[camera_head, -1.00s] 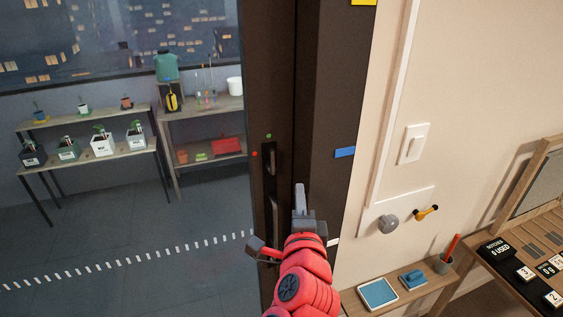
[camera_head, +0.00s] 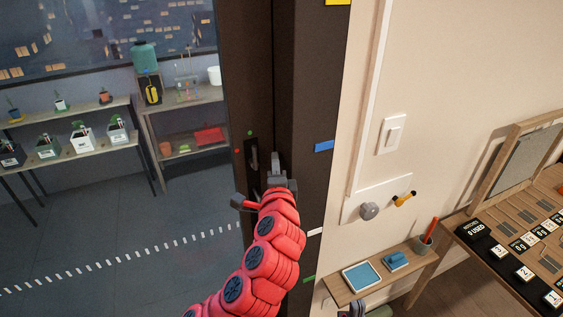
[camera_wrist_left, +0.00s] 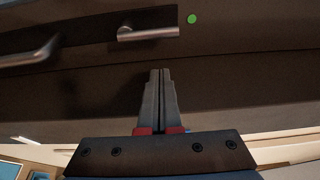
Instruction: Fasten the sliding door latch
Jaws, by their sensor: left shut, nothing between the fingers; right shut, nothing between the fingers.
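The dark sliding door (camera_head: 245,60) stands upright, with a recessed plate bearing a small metal latch lever (camera_head: 254,157). A green dot (camera_head: 250,133) is above the lever and a red dot (camera_head: 237,151) is to its left. In the left wrist view the lever (camera_wrist_left: 150,33) has its free end beside the green dot (camera_wrist_left: 192,19). A longer bar handle (camera_wrist_left: 28,55) is to the left there. My left gripper (camera_head: 275,157) is shut and empty, just right of the lever and apart from it in the wrist view (camera_wrist_left: 160,72). My right gripper (camera_head: 352,309) barely shows at the bottom edge, shut.
The dark door frame (camera_head: 310,90) stands right of the door, with blue tape (camera_head: 324,146). The wall has a switch (camera_head: 394,133) and hooks (camera_head: 369,210). A small shelf (camera_head: 345,291) and a table (camera_head: 470,235) stand right. Plant shelves (camera_head: 75,107) are behind the door's left edge.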

